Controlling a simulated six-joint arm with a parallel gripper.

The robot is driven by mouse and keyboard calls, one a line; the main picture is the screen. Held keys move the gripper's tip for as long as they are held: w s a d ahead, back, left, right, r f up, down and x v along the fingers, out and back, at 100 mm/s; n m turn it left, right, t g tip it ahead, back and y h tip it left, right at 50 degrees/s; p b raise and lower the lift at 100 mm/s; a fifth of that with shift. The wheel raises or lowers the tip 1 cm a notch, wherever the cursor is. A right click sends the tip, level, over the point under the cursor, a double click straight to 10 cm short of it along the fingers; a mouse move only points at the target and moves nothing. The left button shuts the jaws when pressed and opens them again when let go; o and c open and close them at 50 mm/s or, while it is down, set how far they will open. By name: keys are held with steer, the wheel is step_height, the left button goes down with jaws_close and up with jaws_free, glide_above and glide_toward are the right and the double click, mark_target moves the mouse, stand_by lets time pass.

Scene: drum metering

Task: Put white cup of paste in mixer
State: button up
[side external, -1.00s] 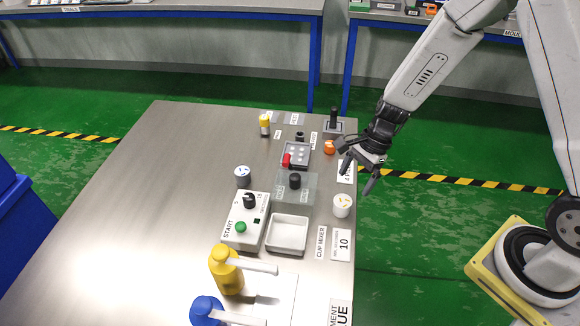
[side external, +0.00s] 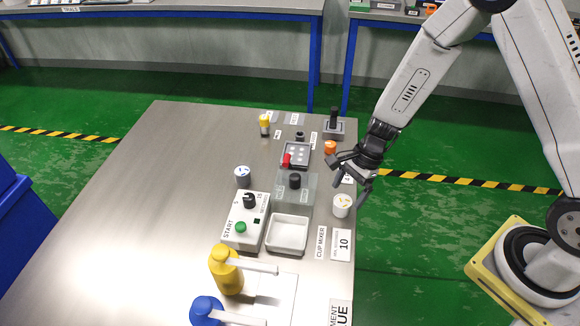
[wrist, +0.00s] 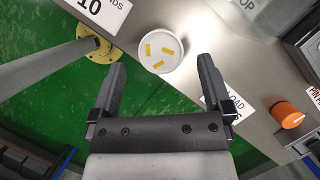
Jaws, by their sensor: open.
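A white cup (side external: 342,206) with yellow marks on top stands near the right edge of the metal table. In the wrist view the same cup (wrist: 161,48) lies ahead of and between my fingertips. My gripper (side external: 348,187) is open and empty, just above and beside this cup, with no visible contact. Both fingers of my gripper (wrist: 161,66) show spread apart in the wrist view. The cup mixer area has a white square tray (side external: 288,234) beside a control box (side external: 240,228) with a knob and green START button.
Yellow (side external: 226,270) and blue (side external: 206,312) pump bottles stand at the near side. The table's left half is clear.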

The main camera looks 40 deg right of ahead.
mark_target(343, 201)
steer(key=shift+x, duration=1.9)
jaws_close()
steer(key=shift+r, duration=0.2)
steer(key=shift+r, duration=4.85)
